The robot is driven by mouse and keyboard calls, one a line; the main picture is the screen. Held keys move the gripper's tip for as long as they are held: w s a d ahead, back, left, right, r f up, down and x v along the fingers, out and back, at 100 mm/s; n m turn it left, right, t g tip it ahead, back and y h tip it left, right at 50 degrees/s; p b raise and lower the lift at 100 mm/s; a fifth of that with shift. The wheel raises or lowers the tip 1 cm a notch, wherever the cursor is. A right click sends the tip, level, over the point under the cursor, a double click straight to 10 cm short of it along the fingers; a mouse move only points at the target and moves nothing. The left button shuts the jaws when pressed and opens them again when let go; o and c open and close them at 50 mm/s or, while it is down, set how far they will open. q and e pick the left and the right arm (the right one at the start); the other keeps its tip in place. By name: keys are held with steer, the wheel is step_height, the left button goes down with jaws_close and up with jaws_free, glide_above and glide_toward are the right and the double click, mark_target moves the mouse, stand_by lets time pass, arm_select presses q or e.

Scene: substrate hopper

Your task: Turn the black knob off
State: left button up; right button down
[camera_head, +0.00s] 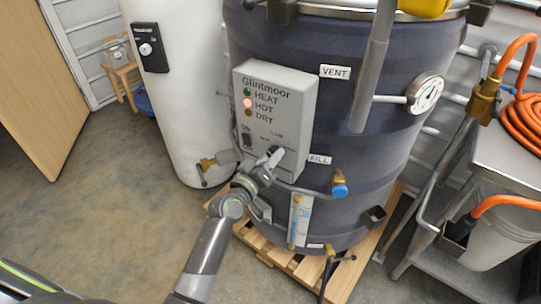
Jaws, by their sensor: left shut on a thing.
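A grey control box (262,82) marked Glintmoor is fixed to the front of a large dark drum (345,55). Its HOT light (248,103) glows red. The black knob (280,151) is at the lower right of the box and is mostly hidden by my left gripper. My left gripper (271,158) reaches up to the box from below and is shut on the knob. The knob's pointer direction cannot be read. A black ON switch (247,140) sits at the box's lower left. My right gripper is out of view.
A white tank (190,90) with a black control box (149,48) stands left of the drum. A blue-capped valve (340,190) and a dial gauge (425,93) stick out of the drum. A metal cart (507,160) with orange hose stands right. Floor at left is clear.

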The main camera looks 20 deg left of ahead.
arm_select(q)
steer(key=shift+n, duration=0.6)
steer(key=o, duration=1)
steer(key=shift+s, duration=0.15)
steer(key=shift+b+v, duration=1.65)
steer(key=shift+v, duration=6.95)
steer(key=shift+f, duration=0.2)
